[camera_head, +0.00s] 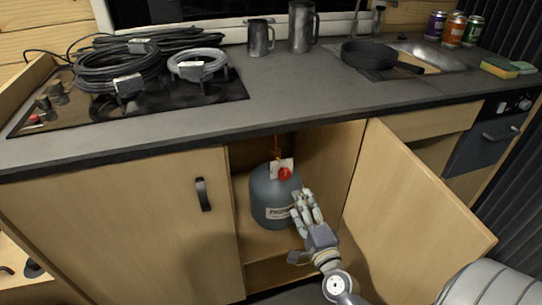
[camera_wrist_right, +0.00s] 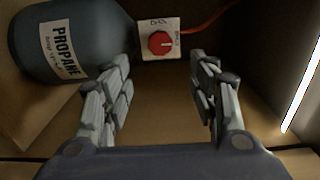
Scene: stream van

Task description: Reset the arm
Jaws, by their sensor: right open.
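My right gripper (camera_head: 307,208) is in front of the open cupboard, next to the lower right side of a grey propane bottle (camera_head: 262,192). In the wrist view its two fingers (camera_wrist_right: 163,95) are spread apart with nothing between them. The bottle (camera_wrist_right: 75,30) shows there at the upper left with a propane label. A red knob (camera_wrist_right: 161,43) on a white plate sits beyond the fingertips. The knob also shows in the head view (camera_head: 285,173) on top of the bottle. I cannot tell whether the gripper touches the bottle. My left gripper is not in view.
The open cupboard door (camera_head: 410,210) stands to the right of my right arm. A closed cupboard door (camera_head: 120,235) is on the left. The counter (camera_head: 300,95) above holds coiled cables (camera_head: 120,68), metal mugs (camera_head: 301,28), a black pan (camera_head: 368,54) and cans (camera_head: 454,30).

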